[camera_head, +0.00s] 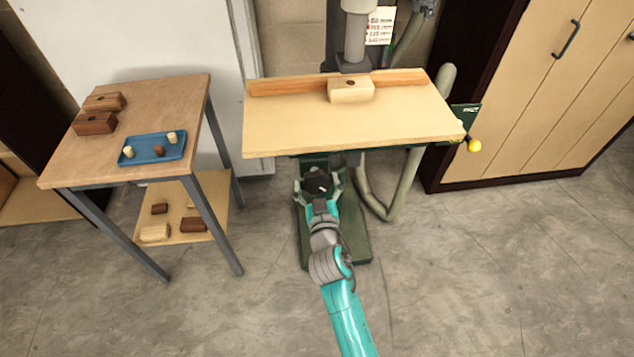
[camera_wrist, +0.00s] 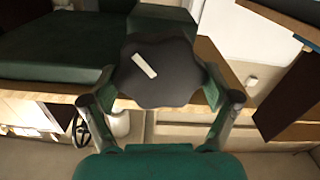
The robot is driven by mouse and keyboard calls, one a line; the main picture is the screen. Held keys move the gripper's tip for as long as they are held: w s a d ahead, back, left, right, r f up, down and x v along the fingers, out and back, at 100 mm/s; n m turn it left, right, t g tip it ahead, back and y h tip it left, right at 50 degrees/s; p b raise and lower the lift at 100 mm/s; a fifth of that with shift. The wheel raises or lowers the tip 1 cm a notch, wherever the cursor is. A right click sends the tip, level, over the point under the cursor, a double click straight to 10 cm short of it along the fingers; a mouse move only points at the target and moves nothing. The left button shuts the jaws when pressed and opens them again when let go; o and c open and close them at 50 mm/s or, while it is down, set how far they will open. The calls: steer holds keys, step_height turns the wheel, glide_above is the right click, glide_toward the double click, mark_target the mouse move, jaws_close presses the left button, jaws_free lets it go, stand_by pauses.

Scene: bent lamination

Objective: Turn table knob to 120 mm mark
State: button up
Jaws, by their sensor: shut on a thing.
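The table knob (camera_head: 318,182) is a black, lobed knob below the front edge of the machine's work table (camera_head: 300,130). In the wrist view the knob (camera_wrist: 160,72) faces the camera, with a white pointer line tilted from upper left to lower right. My gripper (camera_head: 319,186) reaches it from the front and is shut around the knob, with one finger on each side. The fingers also show in the wrist view (camera_wrist: 158,98). No millimetre scale or 120 mark is readable in either view.
A pale wooden block (camera_head: 351,90) sits on the work table against the wooden fence (camera_head: 290,84). A side table (camera_head: 70,165) at left bears brown blocks and a blue tray (camera_head: 135,161) with small plugs. A grey hose (camera_head: 385,210) hangs right of the knob. The front floor is clear.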

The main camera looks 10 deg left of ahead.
steer(key=shift+n, duration=0.7)
steer(key=o, duration=0.9)
steer(key=shift+f, duration=0.1)
steer(key=v, duration=1.2)
